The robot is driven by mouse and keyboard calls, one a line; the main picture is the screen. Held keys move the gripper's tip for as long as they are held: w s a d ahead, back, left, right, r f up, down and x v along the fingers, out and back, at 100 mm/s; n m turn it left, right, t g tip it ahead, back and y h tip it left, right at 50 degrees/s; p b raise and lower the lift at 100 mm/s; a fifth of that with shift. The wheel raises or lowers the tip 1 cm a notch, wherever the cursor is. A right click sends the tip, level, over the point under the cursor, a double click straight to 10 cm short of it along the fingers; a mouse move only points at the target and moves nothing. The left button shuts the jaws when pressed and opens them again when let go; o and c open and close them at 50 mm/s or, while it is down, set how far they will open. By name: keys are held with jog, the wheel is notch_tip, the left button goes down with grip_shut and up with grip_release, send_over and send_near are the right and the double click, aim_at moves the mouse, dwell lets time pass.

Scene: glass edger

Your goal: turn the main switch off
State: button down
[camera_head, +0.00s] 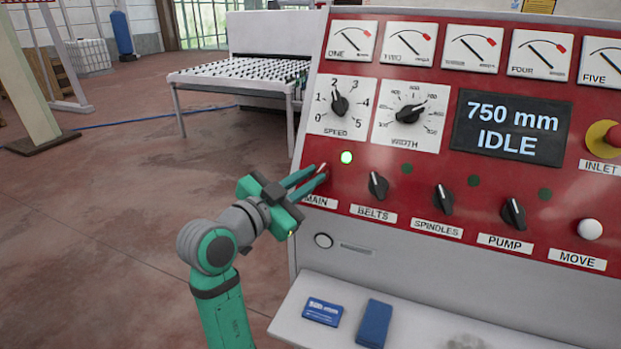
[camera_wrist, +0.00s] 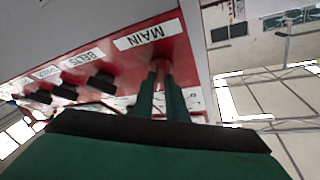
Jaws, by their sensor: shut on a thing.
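The main switch is on the red panel (camera_head: 388,180) just above the white MAIN label (camera_head: 319,201), at the panel's left edge. My gripper (camera_head: 322,174) is at that spot, its two green fingers shut on the switch and hiding most of it. In the wrist view the fingertips (camera_wrist: 161,68) meet the panel beside the upside-down MAIN label (camera_wrist: 147,37), with the switch between them largely hidden. The switch's exact angle cannot be told. A green lamp (camera_head: 346,157) above it is lit.
To the right are the black BELTS (camera_head: 378,186), SPINDLES (camera_head: 443,199) and PUMP (camera_head: 514,213) knobs, with dark lamps above. The display (camera_head: 512,126) reads "750 mm IDLE". A shelf (camera_head: 345,292) below holds two blue items. Open floor lies to the left.

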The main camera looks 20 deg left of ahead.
jog(key=n+y, duration=0.3)
jog(key=n, duration=0.2)
jog(key=d+n+y, duration=0.1)
jog(key=n+y, duration=0.2)
jog(key=n, duration=0.3)
jog(key=n+y, duration=0.4)
jog(key=n, duration=0.1)
jog(key=shift+d+r, duration=0.1)
jog(key=shift+d, duration=0.1)
jog(key=shift+n, duration=0.4)
jog(key=c, duration=1.8)
grip_release()
jog(key=shift+o, duration=0.2)
jog(key=shift+s, duration=0.1)
